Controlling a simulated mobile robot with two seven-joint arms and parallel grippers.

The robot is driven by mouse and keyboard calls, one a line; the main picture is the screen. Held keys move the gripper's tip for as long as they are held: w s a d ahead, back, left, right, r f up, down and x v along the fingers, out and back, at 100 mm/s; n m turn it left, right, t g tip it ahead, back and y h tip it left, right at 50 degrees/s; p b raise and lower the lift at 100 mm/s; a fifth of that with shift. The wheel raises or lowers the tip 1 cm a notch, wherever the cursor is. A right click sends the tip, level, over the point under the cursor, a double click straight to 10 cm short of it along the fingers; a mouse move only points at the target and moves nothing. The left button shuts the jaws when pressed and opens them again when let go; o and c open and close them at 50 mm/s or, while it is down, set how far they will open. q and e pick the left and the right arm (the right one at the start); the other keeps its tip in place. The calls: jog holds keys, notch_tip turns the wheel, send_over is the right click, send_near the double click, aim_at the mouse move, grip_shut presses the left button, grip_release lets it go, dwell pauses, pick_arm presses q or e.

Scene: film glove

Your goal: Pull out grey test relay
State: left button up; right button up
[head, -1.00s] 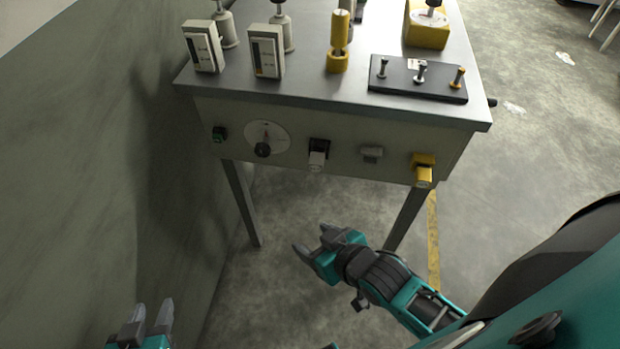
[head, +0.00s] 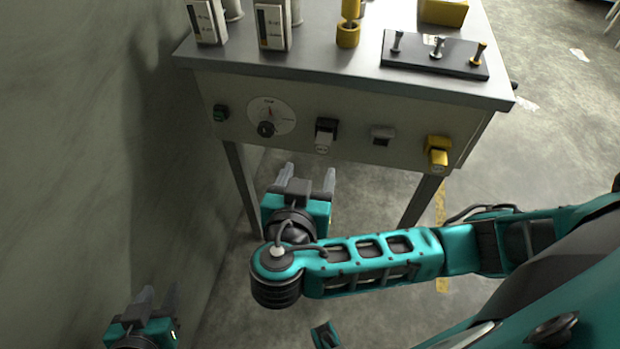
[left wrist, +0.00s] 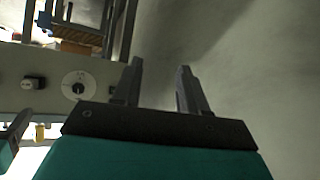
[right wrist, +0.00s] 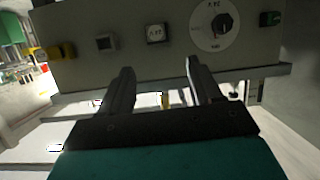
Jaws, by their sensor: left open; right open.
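A pale grey block with a marked face, seated in a dark socket (head: 325,136) on the bench's front panel, looks like the grey test relay; it also shows in the right wrist view (right wrist: 155,33). To its right are a small grey fitting with a dark middle (head: 382,134) and a yellow block (head: 438,153). My right gripper (head: 306,180) is open and empty, below the panel and apart from it, fingers pointing toward it. In the right wrist view the relay is ahead, beyond the fingertips (right wrist: 158,66). My left gripper (head: 158,295) is open and empty, low at the left near the wall.
A dial (head: 270,116) and a green switch (head: 220,113) sit left of the relay. The bench top (head: 340,65) overhangs slightly and carries meters, a yellow post (head: 348,36) and a black strip with pegs (head: 430,62). A wall (head: 80,150) stands close at left.

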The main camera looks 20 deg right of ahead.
jog(key=b, duration=0.5)
send_near(325, 135)
jog(key=x, duration=0.6)
jog(key=shift+w+d+f, duration=0.1)
jog(key=shift+w+f, duration=0.05)
jog(key=shift+w, duration=0.1)
jog(key=shift+x, duration=0.8)
pick_arm(q)
jog(key=f, duration=0.2)
jog(key=d+f, duration=0.1)
jog(key=shift+w+f, duration=0.25)
jog(key=shift+f, duration=0.05)
pick_arm(e)
grip_shut()
